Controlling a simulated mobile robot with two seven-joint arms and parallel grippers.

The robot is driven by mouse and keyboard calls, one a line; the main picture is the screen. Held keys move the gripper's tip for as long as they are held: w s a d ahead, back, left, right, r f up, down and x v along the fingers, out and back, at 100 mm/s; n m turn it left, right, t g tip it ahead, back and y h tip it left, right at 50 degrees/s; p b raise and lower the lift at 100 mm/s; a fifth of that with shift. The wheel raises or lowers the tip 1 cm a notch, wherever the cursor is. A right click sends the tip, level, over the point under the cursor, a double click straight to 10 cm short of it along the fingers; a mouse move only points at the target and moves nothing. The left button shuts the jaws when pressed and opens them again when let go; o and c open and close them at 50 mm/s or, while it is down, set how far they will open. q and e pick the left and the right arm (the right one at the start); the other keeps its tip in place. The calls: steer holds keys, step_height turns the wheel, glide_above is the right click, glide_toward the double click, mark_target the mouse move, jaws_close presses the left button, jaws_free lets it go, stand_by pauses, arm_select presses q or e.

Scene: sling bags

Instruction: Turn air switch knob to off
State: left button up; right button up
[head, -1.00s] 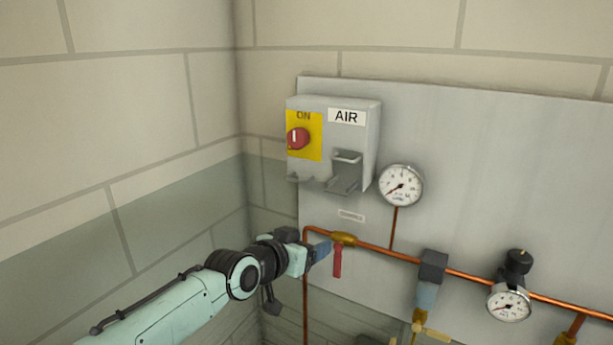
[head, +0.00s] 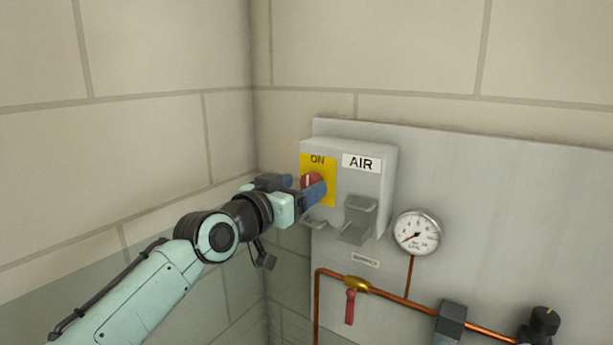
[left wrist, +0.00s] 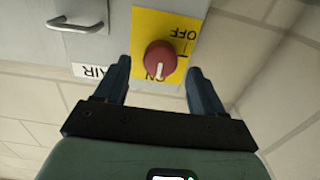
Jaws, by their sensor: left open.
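The red air switch knob (head: 309,181) sits on a yellow plate (head: 329,166) on the grey box labelled AIR (head: 378,184). In the left wrist view the knob (left wrist: 160,58) shows with its white mark toward ON; the OFF label lies on the other side of the plate. My left gripper (head: 305,188) is at the knob in the head view, partly covering it. In the left wrist view its two blue fingers (left wrist: 158,78) are open, one on each side of the knob, with gaps between. My right gripper is not in view.
A grey bracket (head: 359,219) juts from the box's lower front. A pressure gauge (head: 416,232), copper pipe (head: 392,297) and red-handled valve (head: 350,304) are on the panel at lower right. A brick wall (head: 150,160) stands close on the left.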

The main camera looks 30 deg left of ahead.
mark_target(311, 183)
arm_select(q)
steer(key=shift+w+d, duration=0.1)
steer(key=shift+w, duration=1.25)
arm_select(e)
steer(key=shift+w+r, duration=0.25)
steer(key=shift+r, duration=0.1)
arm_select(q)
steer(key=c, duration=1.1)
steer(key=shift+o, duration=0.2)
